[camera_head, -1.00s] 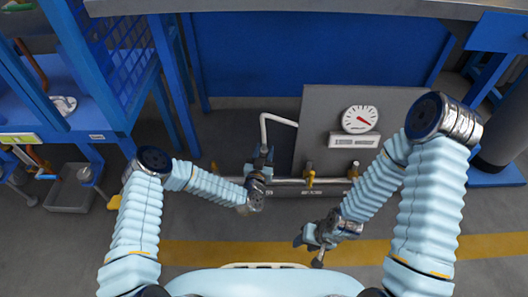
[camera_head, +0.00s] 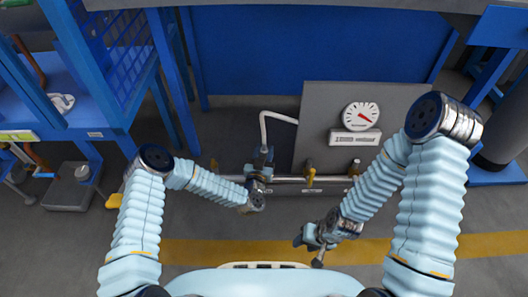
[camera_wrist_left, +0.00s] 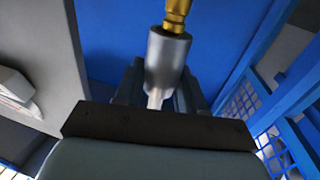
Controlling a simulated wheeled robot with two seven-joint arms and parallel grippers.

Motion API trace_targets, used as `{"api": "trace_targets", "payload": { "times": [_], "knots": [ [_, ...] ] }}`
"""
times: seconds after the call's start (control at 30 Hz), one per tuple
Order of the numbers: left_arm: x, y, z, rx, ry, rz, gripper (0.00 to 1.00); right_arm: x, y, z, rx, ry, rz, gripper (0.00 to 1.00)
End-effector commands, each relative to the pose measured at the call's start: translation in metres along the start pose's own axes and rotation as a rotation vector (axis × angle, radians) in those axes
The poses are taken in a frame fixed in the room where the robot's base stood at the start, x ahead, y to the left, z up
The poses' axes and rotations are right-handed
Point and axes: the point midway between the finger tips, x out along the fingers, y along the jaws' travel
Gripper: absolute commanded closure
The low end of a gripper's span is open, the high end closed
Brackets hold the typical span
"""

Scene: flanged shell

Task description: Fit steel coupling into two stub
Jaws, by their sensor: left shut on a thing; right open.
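My left gripper (camera_head: 263,161) is at the left part of a horizontal pipe (camera_head: 285,180) in front of a grey panel. In the left wrist view its fingers (camera_wrist_left: 160,85) are shut on a steel cylinder, which looks like the steel coupling (camera_wrist_left: 166,60). A brass piece (camera_wrist_left: 177,14) stands in line with the coupling's far end; I cannot tell whether they touch. Brass-coloured stubs show on the pipe, one at the middle (camera_head: 310,175) and one further right with a grey top (camera_head: 354,168). My right gripper (camera_head: 310,243) is open, low in front of the pipe.
The grey panel (camera_head: 320,110) carries a round dial gauge (camera_head: 361,116) and a label plate (camera_head: 354,138). A pale bent tube (camera_head: 264,125) rises by my left gripper. Blue shelving (camera_head: 100,70) stands left, a grey box (camera_head: 68,190) below it. The front floor is clear.

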Motion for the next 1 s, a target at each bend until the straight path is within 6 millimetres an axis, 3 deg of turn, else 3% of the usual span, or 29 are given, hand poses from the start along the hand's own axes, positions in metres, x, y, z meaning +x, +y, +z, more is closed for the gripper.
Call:
{"api": "trace_targets", "payload": {
  "times": [1.0],
  "knots": [
    [0.000, 0.000, 0.026, 0.001, 0.001, 0.000, 0.96, 0.021, 0.008, 0.001, 0.000, 0.000, 0.000, 0.57]
  ]
}}
